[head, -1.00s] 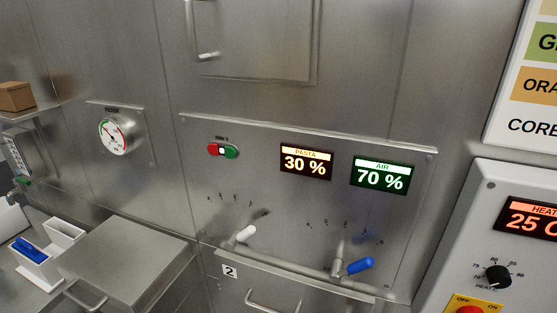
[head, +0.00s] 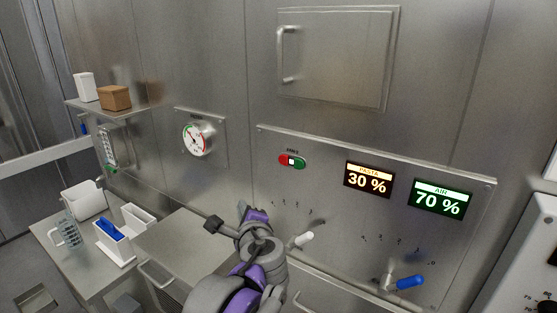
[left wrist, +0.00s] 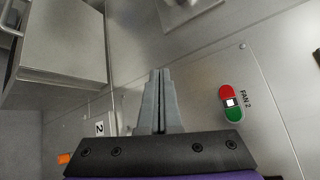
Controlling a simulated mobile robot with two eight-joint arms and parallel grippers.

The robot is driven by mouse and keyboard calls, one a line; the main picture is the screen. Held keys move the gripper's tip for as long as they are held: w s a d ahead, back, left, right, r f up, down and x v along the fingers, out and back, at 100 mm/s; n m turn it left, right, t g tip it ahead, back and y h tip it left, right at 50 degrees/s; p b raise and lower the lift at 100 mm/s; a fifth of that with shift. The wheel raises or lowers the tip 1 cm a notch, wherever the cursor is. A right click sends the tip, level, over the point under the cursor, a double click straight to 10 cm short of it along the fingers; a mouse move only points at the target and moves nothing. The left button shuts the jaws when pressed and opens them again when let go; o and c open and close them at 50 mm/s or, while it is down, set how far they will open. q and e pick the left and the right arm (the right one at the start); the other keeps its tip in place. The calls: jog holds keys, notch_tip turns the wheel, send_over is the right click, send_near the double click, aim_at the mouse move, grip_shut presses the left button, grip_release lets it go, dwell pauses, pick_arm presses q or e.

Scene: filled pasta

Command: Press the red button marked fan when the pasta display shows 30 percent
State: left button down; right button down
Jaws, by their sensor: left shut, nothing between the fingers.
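The red button (head: 284,160) is the left half of a red-and-green switch on the steel panel; in the left wrist view the red half (left wrist: 226,92) is the upper part, beside the label "FAN 2". The pasta display (head: 368,180) reads 30 %. My left gripper (head: 241,208) is below and left of the switch, apart from it, and partly hidden by its own arm. In the left wrist view its fingers (left wrist: 160,73) are shut and empty, with the switch to their right. My right gripper is not in view.
The air display (head: 438,199) reads 70 %. A white-handled lever (head: 303,240) and a blue-handled lever (head: 408,282) stick out below the displays, the white one close to my left arm. A round gauge (head: 197,140) is to the left. The wall around the switch is clear.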

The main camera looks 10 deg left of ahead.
aim_at(283, 160)
pick_arm(q)
notch_tip(283, 160, up, 6)
jog(key=w+d+m+t, duration=0.2)
jog(key=w+m, duration=0.1)
jog(key=shift+d+f+m, duration=0.25)
jog(key=shift+d+m, duration=0.1)
jog(key=shift+m, duration=0.05)
jog(key=w+d, duration=0.1)
jog(key=w, duration=0.1)
jog(key=w+d, duration=0.1)
jog(key=w, duration=0.2)
jog(key=w+d, duration=0.1)
jog(key=w, duration=0.2)
jog(key=shift+w, duration=0.1)
dwell(1.8)
